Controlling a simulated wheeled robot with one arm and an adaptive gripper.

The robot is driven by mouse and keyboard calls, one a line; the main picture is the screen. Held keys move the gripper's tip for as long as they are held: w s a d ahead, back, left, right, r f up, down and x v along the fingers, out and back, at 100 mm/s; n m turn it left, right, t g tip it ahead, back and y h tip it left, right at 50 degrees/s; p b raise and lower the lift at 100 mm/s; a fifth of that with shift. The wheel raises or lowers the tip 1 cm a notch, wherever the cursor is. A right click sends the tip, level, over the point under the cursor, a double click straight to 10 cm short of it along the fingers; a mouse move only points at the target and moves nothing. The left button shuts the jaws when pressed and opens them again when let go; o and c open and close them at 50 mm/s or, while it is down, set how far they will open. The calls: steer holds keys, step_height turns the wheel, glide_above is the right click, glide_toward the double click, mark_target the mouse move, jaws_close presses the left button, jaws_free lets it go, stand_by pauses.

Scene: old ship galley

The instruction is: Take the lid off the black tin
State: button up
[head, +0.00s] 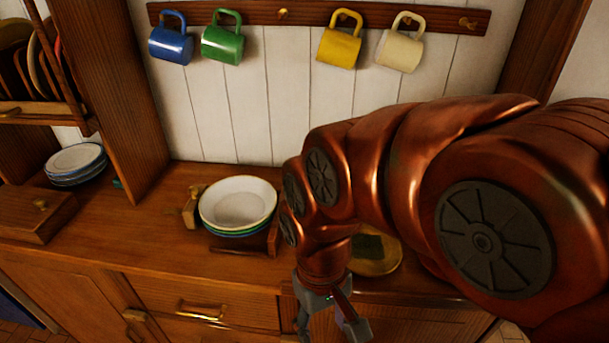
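My gripper (330,328) is at the bottom edge of the head view, in front of the counter's front edge, pointing down. Its two fingers look spread apart, and I see nothing held between them. I cannot make out a black tin or its lid anywhere in view. My arm covers much of the right side of the counter and could hide it. A yellowish round dish (384,266) with a dark patch on it shows partly behind my arm; I cannot tell what the dark patch is.
A stack of plates (238,204) sits in a wooden holder on the counter (150,230). More plates (75,160) and a wooden box (35,215) are at left. Blue, green, yellow and cream mugs hang from a wall rail (300,14). Drawers (200,300) lie below the counter.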

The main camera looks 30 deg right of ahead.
steer(key=w+d+r+m+t+y+p, duration=0.15)
steer(key=w+m+y, duration=0.4)
steer(key=w, duration=0.75)
steer(key=w+d+r+m+t+y, duration=0.1)
steer(key=w+d+m+t+y, duration=0.15)
steer(key=w+m, duration=0.9)
steer(key=w+d+f+m+t, duration=0.2)
steer(key=w+d+m, duration=0.1)
steer(key=d, duration=0.7)
steer(key=w+d+f+m+t+p, duration=0.1)
steer(key=w+d+f+m+t, duration=0.1)
steer(key=d, duration=0.8)
steer(key=w+d+f+m+t, duration=0.2)
steer(key=w+d+m+t, duration=0.2)
steer(key=d, duration=0.6)
steer(key=shift+w+m+y, duration=0.3)
steer(key=shift+w+m, duration=0.3)
steer(key=shift+w, duration=0.1)
steer(key=shift+p+x, duration=1.65)
steer(key=shift+x, duration=2.15)
steer(key=shift+s+a+r, duration=0.1)
steer(key=shift+a, duration=0.1)
jaws_close()
